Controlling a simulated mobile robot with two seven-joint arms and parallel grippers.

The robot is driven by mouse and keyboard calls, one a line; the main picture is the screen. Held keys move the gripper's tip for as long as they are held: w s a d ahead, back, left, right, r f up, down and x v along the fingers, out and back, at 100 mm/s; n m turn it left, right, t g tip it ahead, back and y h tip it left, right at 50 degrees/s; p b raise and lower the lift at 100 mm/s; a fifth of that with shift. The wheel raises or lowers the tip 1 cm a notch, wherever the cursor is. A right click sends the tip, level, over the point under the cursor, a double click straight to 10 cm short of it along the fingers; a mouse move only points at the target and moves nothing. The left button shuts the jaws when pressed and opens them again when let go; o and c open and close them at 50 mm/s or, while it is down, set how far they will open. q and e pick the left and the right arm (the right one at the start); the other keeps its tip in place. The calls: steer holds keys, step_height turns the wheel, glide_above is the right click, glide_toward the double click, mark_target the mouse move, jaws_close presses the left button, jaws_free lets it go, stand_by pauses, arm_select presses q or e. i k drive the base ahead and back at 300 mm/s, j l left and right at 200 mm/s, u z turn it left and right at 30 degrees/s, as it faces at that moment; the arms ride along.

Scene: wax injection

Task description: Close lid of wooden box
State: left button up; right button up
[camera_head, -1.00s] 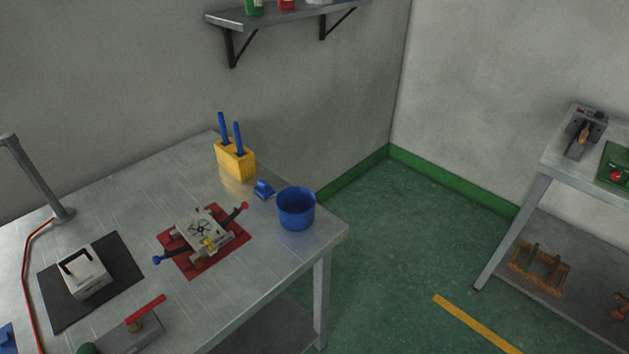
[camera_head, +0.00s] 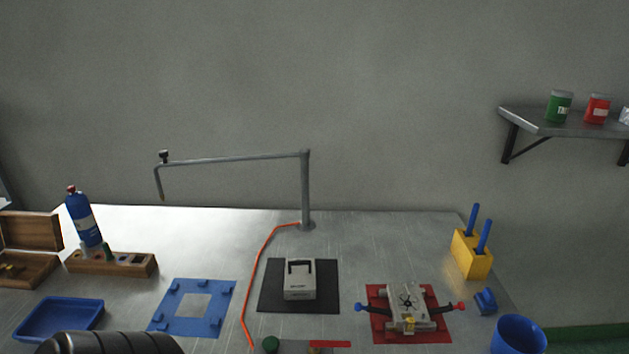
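The wooden box (camera_head: 38,270) stands on the metal table at the far left, partly cut off by the picture edge. Its lid (camera_head: 32,230) is open and stands up at the back of the box. Small brass-coloured items show inside the box. Neither of my grippers is in view.
A blue bottle (camera_head: 83,216) stands just right of the box, behind a wooden rack (camera_head: 112,264). A blue tray (camera_head: 60,318) lies in front of the box. A dark ribbed object (camera_head: 110,344) at the bottom edge is cut off. A lamp-like post (camera_head: 306,190) stands mid-table.

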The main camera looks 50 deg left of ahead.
mark_target(24, 231)
steer(key=u, duration=3.35)
steer(key=i+j, duration=0.35)
steer(key=j, duration=0.1)
